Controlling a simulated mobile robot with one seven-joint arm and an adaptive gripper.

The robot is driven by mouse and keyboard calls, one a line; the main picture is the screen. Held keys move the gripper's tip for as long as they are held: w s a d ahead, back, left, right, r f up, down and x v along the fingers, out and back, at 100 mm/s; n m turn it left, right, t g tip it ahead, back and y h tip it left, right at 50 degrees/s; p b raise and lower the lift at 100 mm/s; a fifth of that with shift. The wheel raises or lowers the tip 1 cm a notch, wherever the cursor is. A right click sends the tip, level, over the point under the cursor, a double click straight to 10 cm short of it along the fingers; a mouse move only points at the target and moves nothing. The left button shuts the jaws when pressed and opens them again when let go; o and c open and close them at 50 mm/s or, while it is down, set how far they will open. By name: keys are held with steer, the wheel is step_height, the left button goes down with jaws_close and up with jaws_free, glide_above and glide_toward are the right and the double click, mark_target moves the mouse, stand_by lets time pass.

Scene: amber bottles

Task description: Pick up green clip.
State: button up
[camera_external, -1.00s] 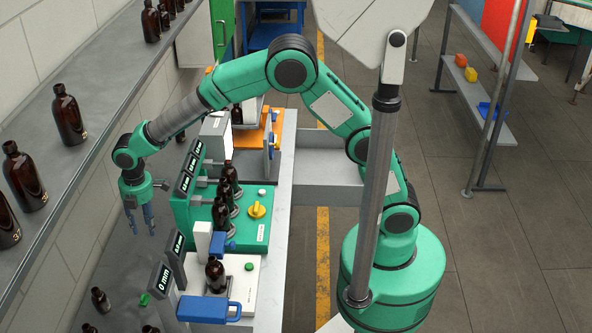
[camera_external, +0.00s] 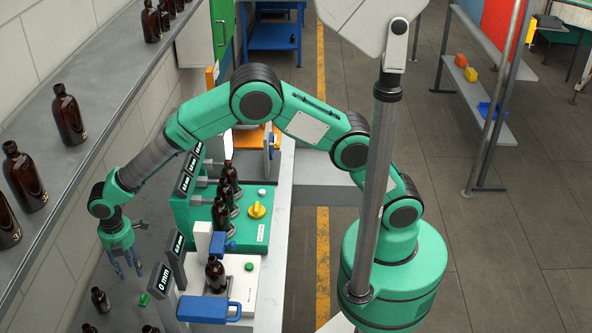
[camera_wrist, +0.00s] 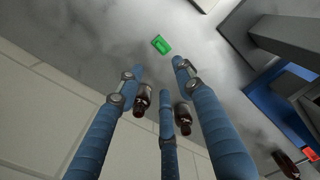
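The green clip (camera_external: 144,299) is a small bright green piece lying on the grey bench top, left of the gauge display reading 0 mm. In the wrist view the green clip (camera_wrist: 161,44) lies ahead of the fingertips, near the top centre. My gripper (camera_external: 131,274) points down above the bench, behind and a little left of the clip. In the wrist view my gripper (camera_wrist: 160,80) shows three blue segmented fingers spread apart, with nothing held between them. The clip is apart from all the fingers.
A small amber bottle (camera_external: 100,300) stands left of the clip. In the wrist view two dark bottles (camera_wrist: 143,101) (camera_wrist: 183,117) show between the fingers, below them. The display (camera_external: 163,283) and a blue-handled device (camera_external: 208,309) stand close on the right. A wall is at left.

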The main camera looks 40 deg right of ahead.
glide_above(144, 299)
steer(key=w, duration=0.1)
steer(key=shift+a+f, duration=0.1)
steer(key=shift+f, duration=4.1)
steer(key=shift+f, duration=0.15)
steer(key=shift+f, duration=2.45)
jaws_close()
